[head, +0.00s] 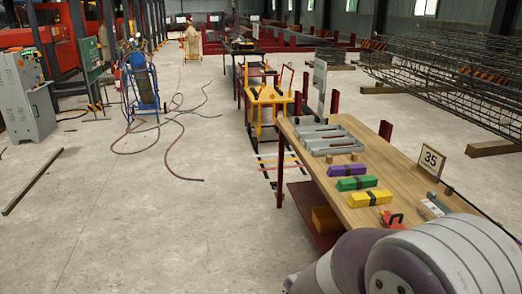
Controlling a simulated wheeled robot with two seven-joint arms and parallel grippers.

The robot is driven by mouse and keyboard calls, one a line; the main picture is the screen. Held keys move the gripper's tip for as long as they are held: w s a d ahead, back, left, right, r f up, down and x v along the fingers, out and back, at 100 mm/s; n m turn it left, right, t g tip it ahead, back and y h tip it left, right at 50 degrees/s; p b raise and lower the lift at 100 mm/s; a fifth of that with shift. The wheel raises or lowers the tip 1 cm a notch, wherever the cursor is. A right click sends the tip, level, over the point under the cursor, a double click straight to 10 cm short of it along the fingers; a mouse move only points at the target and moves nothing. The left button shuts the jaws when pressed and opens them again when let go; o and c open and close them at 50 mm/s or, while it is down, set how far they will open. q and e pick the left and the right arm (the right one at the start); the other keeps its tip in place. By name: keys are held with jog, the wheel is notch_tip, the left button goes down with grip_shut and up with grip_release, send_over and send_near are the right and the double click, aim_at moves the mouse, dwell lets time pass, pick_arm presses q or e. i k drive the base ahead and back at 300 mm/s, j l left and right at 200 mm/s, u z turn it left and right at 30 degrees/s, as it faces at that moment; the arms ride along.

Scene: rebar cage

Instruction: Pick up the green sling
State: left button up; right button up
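The green sling (345,185) is a folded bundle with a dark band round its middle. It lies on the wooden-topped workbench (398,165) at the right, between a purple sling (337,171) behind it and a yellow sling (358,201) in front of it. Small gaps show between the three bundles. Neither of my grippers is in view. A rounded grey link of my own arm fills the lower right corner and hides the near part of the bench.
A grey metal rack (328,139) stands on the bench behind the slings. A yellow cart (268,105) stands behind the bench.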

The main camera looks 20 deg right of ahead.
aim_at(355, 183)
jog(key=i+z, duration=0.1)
jog(key=i, duration=0.5)
jog(key=i+z, duration=0.15)
jog(key=i, duration=0.45)
jog(key=i+j+z, duration=0.1)
jog(key=i, duration=0.5)
jog(key=i+z, duration=0.25)
jog(key=z, duration=0.15)
jog(key=i+z, duration=0.35)
jog(key=i+j+z, duration=0.15)
jog(key=z, duration=0.25)
jog(key=i+j+z, duration=0.2)
jog(key=z, duration=0.15)
jog(key=i+z, duration=0.2)
jog(key=z, duration=0.3)
jog(key=i+j+z, duration=0.1)
jog(key=z, duration=0.35)
jog(key=i+j+z, duration=0.2)
jog(key=z, duration=0.3)
jog(key=i+j+z, duration=0.25)
jog(key=z, duration=0.25)
jog(key=i+j+z, duration=0.1)
jog(key=j+z, duration=0.2)
jog(key=z, duration=0.2)
